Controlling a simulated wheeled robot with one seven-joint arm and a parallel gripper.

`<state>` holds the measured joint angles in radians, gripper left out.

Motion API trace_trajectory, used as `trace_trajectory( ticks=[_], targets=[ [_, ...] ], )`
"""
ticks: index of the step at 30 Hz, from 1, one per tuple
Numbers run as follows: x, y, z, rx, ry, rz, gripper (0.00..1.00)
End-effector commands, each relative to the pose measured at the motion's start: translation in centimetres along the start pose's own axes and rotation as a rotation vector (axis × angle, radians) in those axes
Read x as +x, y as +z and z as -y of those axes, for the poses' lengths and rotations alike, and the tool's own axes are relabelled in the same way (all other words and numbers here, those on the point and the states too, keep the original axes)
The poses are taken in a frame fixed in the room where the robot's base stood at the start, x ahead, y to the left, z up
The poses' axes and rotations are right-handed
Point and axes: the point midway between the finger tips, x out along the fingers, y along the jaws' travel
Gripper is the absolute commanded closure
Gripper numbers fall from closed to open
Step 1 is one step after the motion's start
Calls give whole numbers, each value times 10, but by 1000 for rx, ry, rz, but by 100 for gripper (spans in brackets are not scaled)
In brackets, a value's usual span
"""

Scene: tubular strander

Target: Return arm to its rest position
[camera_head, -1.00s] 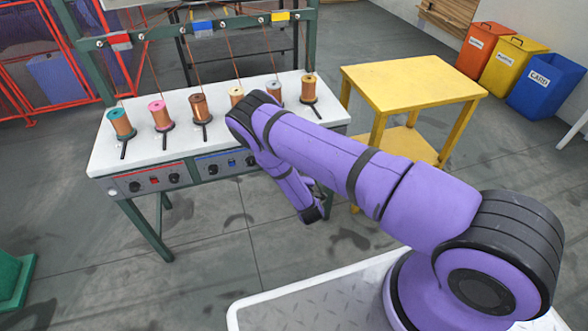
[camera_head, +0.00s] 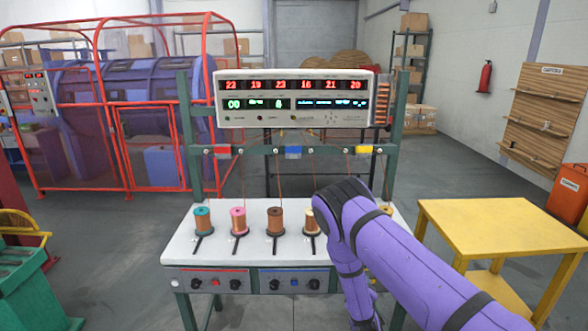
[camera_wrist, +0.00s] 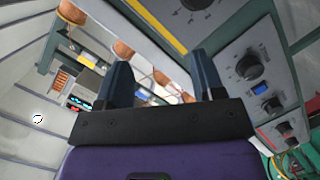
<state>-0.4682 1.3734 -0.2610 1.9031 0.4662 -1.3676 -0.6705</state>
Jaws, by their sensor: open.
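My purple arm (camera_head: 415,250) reaches in from the lower right in the head view, bent in front of the white bench (camera_head: 180,245). Its lower part hangs down before the bench's front edge, and the gripper end is cut off at the bottom of that view. In the wrist view my gripper (camera_wrist: 162,82) shows two dark fingers spread apart with nothing between them. The bench's front panel with its knobs (camera_wrist: 251,67) lies to the right of the fingers there, apart from them as far as I can tell.
Copper spools (camera_head: 275,221) stand in a row on the bench; my arm hides some. A display unit (camera_head: 295,100) is mounted above. A yellow table (camera_head: 500,228) stands close on the right. A red-framed cage (camera_head: 110,130) is behind left. Floor (camera_head: 110,270) left of the bench is clear.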

Motion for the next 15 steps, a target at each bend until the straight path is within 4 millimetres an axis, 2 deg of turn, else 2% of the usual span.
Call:
trace_trajectory(
  ticks=[1,6,15],
  targets=[
    [5,-12,-15,37,-7,20,38],
    [13,-45,-58,153,-54,89,38],
    [8,-98,-136,342,-147,192,38]
  ],
)
